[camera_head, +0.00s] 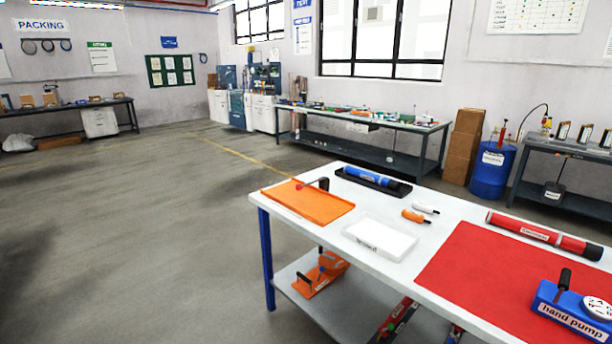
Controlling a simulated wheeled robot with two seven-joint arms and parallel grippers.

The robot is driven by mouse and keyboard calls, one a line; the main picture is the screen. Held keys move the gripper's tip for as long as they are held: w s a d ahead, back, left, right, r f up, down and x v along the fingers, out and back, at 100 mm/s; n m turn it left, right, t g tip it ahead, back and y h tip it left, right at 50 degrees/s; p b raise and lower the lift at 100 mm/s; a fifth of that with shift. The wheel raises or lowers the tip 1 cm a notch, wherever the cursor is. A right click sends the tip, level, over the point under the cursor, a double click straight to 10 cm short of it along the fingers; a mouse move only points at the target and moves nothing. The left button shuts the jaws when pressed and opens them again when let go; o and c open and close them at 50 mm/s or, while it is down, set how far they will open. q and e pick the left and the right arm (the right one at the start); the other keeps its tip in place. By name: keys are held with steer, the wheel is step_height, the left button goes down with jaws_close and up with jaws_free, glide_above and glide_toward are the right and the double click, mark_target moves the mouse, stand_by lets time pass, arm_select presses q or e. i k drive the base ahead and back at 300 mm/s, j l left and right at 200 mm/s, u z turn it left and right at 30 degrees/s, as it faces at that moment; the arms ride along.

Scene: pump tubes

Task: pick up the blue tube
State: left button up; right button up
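A blue tube (372,177) with black ends lies in a black tray (350,179) at the back of the white table. The tray sits behind the white tray and to the right of the orange tray. Neither of my grippers shows in the head view.
The white table (403,278) also carries an orange tray (300,205), a white tray (358,231), small orange (413,216) and white (426,208) bottles, a red tube (545,236), a red mat (490,285) and a blue hand pump (573,310). Open floor (150,240) lies left.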

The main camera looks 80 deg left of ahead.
mark_target(381, 181)
steer(key=u, duration=2.25)
steer(key=i+j+u, duration=0.45)
steer(key=i+u, duration=0.85)
steer(key=i, duration=0.2)
steer(key=i+l+u, duration=0.2)
steer(key=i+u, duration=0.25)
steer(key=i+j, duration=0.1)
steer(key=i, duration=0.75)
steer(key=i+j, duration=0.1)
steer(key=i, duration=0.8)
steer(key=i+z, duration=0.65)
steer(key=z, duration=0.2)
steer(key=i+j+z, duration=0.15)
steer(key=i+z, duration=0.3)
steer(key=i+l+z, duration=0.2)
steer(key=z, duration=0.25)
steer(key=i+z, duration=1)
steer(key=i, duration=1.4)
